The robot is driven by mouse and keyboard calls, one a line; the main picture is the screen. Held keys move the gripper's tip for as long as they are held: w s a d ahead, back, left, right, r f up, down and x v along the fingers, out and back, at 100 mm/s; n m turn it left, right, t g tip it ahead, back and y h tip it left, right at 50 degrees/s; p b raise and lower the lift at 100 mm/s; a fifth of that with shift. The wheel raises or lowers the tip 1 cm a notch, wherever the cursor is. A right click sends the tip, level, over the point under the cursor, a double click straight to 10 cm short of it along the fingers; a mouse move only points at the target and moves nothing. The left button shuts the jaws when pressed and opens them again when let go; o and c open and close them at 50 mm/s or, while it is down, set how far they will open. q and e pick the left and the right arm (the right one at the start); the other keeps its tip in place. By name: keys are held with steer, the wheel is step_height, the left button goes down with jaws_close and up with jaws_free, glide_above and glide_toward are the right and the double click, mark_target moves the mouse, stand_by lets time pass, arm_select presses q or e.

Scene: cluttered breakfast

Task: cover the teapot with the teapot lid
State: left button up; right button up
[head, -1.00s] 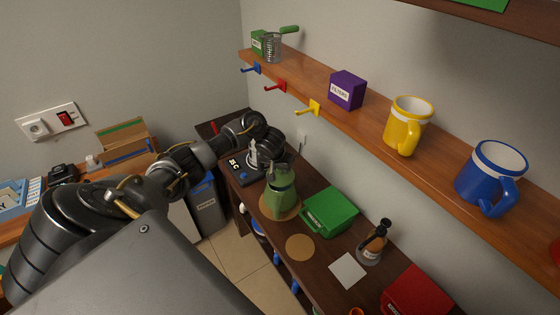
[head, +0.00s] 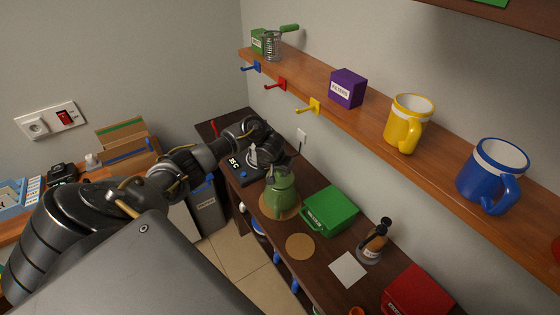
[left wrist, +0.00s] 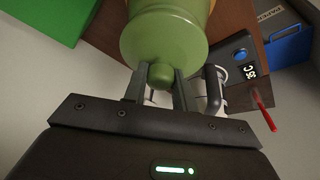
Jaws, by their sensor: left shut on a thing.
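The green teapot (head: 281,199) stands on a round cork mat (head: 266,208) on the dark counter. My left gripper (head: 281,165) is over the teapot's top in the head view. In the left wrist view, the fingers of my left gripper (left wrist: 160,88) are shut on the knob of the green teapot lid (left wrist: 165,48). The lid's disc lies in line with the teapot's opening and hides most of the teapot from the wrist. I cannot tell whether the lid touches the rim. My right gripper is not in view.
A green box (head: 330,209) stands close right of the teapot. A base with a display (head: 238,168) is behind-left. The shelf (head: 370,118) with mugs runs above.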

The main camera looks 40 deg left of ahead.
arm_select(q)
steer(key=shift+f+b, duration=0.4)
steer(key=shift+f, duration=0.45)
stand_by(0.6)
steer(key=o, duration=1.1)
step_height(320, 180, up, 3)
steer(key=p, duration=0.4)
steer(key=shift+r, duration=0.2)
steer(key=shift+r+p, duration=0.55)
steer(key=shift+r, duration=0.8)
